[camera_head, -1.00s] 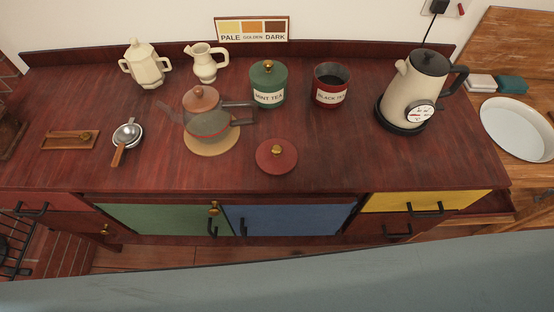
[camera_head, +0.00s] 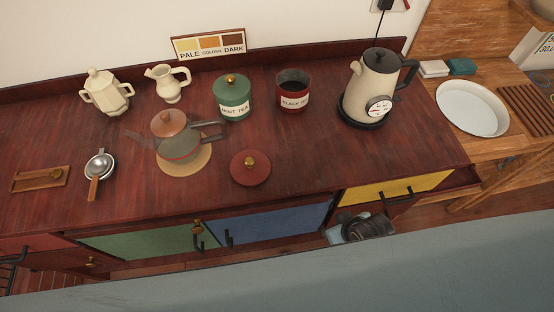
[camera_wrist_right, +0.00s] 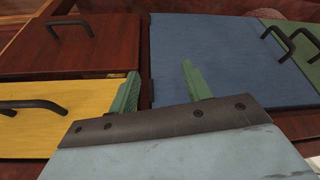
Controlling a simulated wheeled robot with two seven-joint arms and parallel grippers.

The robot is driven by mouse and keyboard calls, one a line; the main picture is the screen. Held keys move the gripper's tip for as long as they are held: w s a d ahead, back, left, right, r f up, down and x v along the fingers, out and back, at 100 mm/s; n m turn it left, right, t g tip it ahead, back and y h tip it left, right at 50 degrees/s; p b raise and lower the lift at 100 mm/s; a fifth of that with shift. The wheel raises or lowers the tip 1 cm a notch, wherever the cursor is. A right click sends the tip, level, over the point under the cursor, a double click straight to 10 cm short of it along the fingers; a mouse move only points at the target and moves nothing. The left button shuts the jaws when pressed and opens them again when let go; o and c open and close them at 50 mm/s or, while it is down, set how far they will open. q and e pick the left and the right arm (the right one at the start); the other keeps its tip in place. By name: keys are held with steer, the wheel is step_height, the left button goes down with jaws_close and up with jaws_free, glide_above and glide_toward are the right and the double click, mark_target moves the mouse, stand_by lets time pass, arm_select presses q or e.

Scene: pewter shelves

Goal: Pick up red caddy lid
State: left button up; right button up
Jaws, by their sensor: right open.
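The red caddy lid (camera_head: 250,168) is a round dark red disc with a brass knob. It lies flat on the wooden counter near the front edge, in front of the green mint tea caddy. The red black tea caddy (camera_head: 293,92) stands without a lid behind it. My right gripper (camera_wrist_right: 160,74) is open and empty in the right wrist view, with green fingers apart in front of the cabinet fronts. In the head view, part of my right arm shows below the counter's front edge, right of the lid. My left gripper is not in view.
A glass teapot (camera_head: 178,140) on a round mat stands left of the lid. The mint tea caddy (camera_head: 233,98) is behind it, and a cream kettle (camera_head: 372,85) is at the right. Counter between lid and kettle is clear. Cabinet handles (camera_wrist_right: 69,26) stick out near my right gripper.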

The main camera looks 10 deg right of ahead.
steer(key=w+a+r+n+t+y+p, duration=0.1)
steer(key=w+a+r+t, duration=0.15)
steer(key=r, duration=1.15)
steer(key=n+t+y, duration=0.3)
steer(key=n+y, duration=0.2)
steer(key=y, duration=0.3)
glide_toward(253, 162)
steer(key=x, duration=0.6)
steer(key=shift+s+a+f, duration=0.1)
steer(key=shift+a+f, duration=0.05)
steer(key=shift+g+h, duration=0.25)
steer(key=shift+h, duration=0.05)
steer(key=shift+r+x, duration=0.2)
steer(key=shift+x, duration=2.35)
steer(key=c, duration=1.1)
